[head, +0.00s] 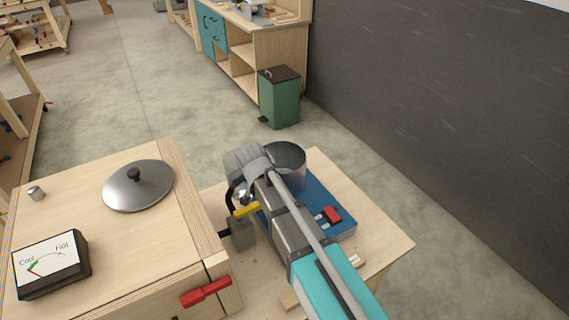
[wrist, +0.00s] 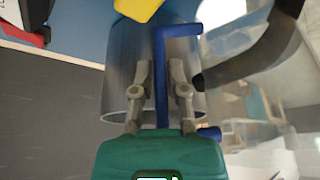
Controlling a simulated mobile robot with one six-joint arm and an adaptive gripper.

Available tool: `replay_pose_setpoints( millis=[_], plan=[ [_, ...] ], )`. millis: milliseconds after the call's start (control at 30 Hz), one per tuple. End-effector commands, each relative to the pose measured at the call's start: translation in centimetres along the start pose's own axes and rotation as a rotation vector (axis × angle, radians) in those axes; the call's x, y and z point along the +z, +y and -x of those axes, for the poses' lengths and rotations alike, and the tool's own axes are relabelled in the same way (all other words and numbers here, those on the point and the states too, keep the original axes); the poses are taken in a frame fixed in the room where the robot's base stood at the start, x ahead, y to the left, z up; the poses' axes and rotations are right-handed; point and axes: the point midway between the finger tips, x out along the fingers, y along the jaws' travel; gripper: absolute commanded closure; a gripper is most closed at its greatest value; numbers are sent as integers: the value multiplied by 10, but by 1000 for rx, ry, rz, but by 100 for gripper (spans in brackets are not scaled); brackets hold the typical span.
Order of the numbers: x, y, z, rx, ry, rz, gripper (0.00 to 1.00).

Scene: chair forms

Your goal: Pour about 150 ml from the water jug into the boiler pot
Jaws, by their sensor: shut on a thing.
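In the wrist view my gripper (wrist: 160,75) is shut on the blue handle (wrist: 162,105) of the water jug (wrist: 120,85), a clear grey cylinder. At the right of that view is a shiny curved metal surface with a black curved band, apparently the boiler pot (wrist: 235,90). In the head view my gripper (head: 252,160) is seen from behind. A dark grey, open-topped round vessel (head: 288,168), which looks like the jug, stands out beyond it to the right. My arm hides most of the pot there. The water level and the jug's tilt cannot be made out.
A blue base (head: 318,200) with a red switch (head: 332,214) lies under the vessel. A yellow lever (head: 247,209) is close beside my arm. At the left a wooden box carries a round metal lid (head: 138,188) and a Cool/Hot gauge (head: 52,262).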

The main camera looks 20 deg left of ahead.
Motion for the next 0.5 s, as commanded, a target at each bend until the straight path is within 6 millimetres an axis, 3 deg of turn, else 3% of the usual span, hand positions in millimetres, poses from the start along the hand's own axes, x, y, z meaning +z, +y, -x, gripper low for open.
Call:
replay_pose_setpoints(
  millis=[33,200,500],
  plan=[
    [3,-4,-10,10,0,-23,100],
    [9,-9,-20,40,1,-92,100],
    [12,-12,-24,62,4,-143,100]
  ],
)
